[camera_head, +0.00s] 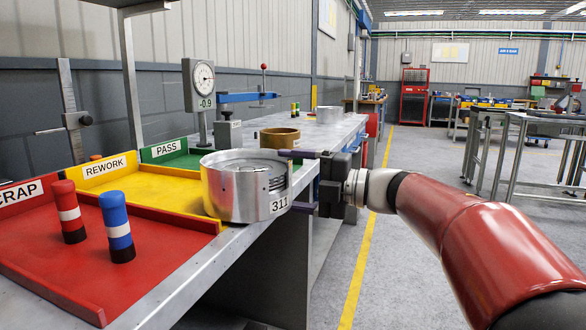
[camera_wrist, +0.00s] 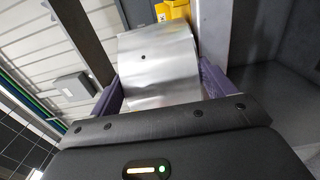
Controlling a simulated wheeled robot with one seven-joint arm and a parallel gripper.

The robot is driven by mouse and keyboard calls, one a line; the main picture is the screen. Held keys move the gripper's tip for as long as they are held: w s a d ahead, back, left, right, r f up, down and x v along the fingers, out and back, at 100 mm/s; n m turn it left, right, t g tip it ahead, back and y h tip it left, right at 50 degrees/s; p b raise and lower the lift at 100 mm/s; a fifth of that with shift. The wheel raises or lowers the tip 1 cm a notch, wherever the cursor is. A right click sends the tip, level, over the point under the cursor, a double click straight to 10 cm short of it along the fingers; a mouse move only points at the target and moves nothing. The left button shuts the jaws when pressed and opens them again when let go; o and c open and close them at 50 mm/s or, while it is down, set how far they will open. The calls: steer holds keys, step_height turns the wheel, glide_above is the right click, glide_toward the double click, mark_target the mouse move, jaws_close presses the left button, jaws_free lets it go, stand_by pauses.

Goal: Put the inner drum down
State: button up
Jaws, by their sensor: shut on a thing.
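The inner drum (camera_head: 232,188) is a silver metal cylinder with the label 311 on its side. In the head view it is upright in front of the yellow REWORK tray (camera_head: 170,193), overlapping its front right corner. I cannot tell whether its base touches anything. My gripper (camera_head: 290,180) comes from the right and is shut on the drum's side. In the wrist view the drum (camera_wrist: 160,65) fills the space between the two purple fingers of my gripper (camera_wrist: 160,90). The drum hides part of the yellow tray.
The red SCRAP tray (camera_head: 170,262) holds a red pin (camera_head: 68,212) and a blue pin (camera_head: 116,228). The green PASS tray (camera_head: 185,155) lies behind the yellow one. A brass ring (camera_head: 280,138) and a dial gauge (camera_head: 203,85) stand farther back on the bench (camera_head: 335,132).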

steer(key=shift+s+r, duration=0.15)
steer(key=shift+r, duration=0.05)
steer(key=shift+f, duration=0.15)
steer(key=o, duration=1.7)
steer(key=shift+f, duration=0.4)
steer(key=shift+c, duration=0.2)
steer(key=o, duration=0.3)
steer(key=b+v, duration=0.1)
steer(key=v, duration=1.1)
steer(key=shift+r, duration=0.2)
